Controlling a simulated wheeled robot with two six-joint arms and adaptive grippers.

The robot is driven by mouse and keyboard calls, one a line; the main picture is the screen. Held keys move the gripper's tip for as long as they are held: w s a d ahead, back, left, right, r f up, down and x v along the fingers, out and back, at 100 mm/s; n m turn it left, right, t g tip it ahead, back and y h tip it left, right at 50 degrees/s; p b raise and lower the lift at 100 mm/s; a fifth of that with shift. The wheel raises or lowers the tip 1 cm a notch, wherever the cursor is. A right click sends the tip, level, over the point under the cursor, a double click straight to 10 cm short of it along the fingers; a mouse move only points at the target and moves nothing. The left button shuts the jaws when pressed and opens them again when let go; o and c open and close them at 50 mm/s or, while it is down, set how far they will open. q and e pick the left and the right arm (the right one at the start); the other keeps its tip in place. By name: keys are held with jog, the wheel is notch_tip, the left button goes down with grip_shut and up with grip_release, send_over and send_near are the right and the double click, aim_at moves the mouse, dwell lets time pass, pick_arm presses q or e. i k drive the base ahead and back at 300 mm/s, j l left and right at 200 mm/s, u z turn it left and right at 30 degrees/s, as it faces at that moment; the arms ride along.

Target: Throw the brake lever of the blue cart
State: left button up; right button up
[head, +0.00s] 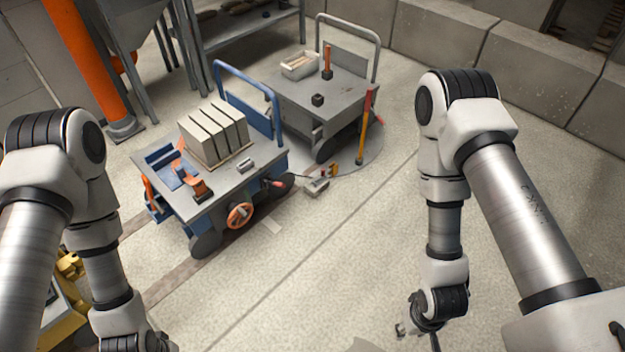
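The blue cart (215,190) stands left of centre in the head view, with a grey top and a blue push frame at its back. A short lever with a red grip (274,183) sticks out at its right end, and an orange upright handle (149,187) shows at its left end. I cannot tell for certain which is the brake lever. My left gripper (137,343) is at the bottom edge, mostly cut off. My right gripper (420,328) hangs low at the right, well apart from the cart; its fingers are unclear.
Pale blocks (213,131) stand on the blue cart, and an orange handwheel (239,215) is on its front side. A grey cart (318,95) stands behind it, beside a red and yellow post (366,125). An orange column (92,65) rises at the left. The floor between my arms is open.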

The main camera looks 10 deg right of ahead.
aim_at(279, 185)
jog(key=i+j+u, duration=0.25)
jog(key=i+j, duration=0.2)
jog(key=i+j+u, duration=0.25)
jog(key=i, duration=0.3)
